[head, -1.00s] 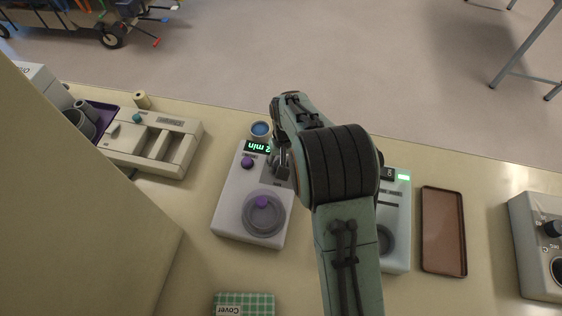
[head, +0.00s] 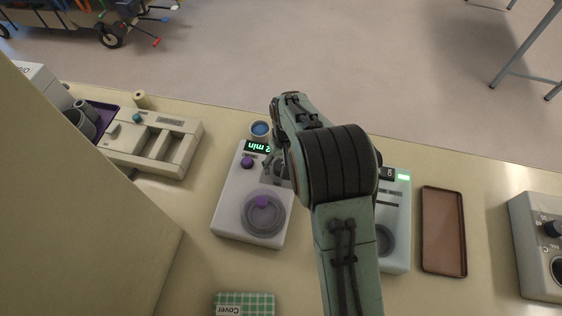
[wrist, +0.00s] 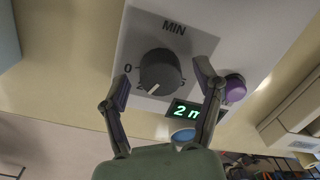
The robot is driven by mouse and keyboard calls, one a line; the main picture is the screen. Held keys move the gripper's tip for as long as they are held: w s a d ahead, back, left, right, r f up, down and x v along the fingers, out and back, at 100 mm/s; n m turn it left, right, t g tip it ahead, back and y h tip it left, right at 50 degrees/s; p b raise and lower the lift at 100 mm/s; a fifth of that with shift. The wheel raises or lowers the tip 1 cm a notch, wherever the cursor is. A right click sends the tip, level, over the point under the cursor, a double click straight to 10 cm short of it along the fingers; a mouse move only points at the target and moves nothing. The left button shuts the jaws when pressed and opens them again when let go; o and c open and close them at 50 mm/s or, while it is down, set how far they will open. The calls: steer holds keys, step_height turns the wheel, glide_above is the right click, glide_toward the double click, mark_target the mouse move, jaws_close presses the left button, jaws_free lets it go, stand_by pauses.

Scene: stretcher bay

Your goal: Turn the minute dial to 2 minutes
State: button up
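The minute dial (wrist: 160,72) is a dark round knob under the label MIN in the wrist view. Its white pointer line aims toward the lower left, near a partly hidden 2. The green display (wrist: 186,110) starts with 2, and in the head view the display (head: 257,147) reads 2 min. My gripper (wrist: 163,82) is open, with one finger on each side of the dial and visible gaps between.
The dial's white device (head: 228,200) also carries a purple button (head: 247,162) and a round lidded part (head: 264,215). A blue-topped cup (head: 260,129) stands behind it. Another device (head: 396,215) and a brown tray (head: 443,230) lie to the right.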

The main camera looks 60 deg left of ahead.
step_height(320, 180, up, 12)
steer(key=shift+w, duration=0.25)
stand_by(0.3)
stand_by(0.4)
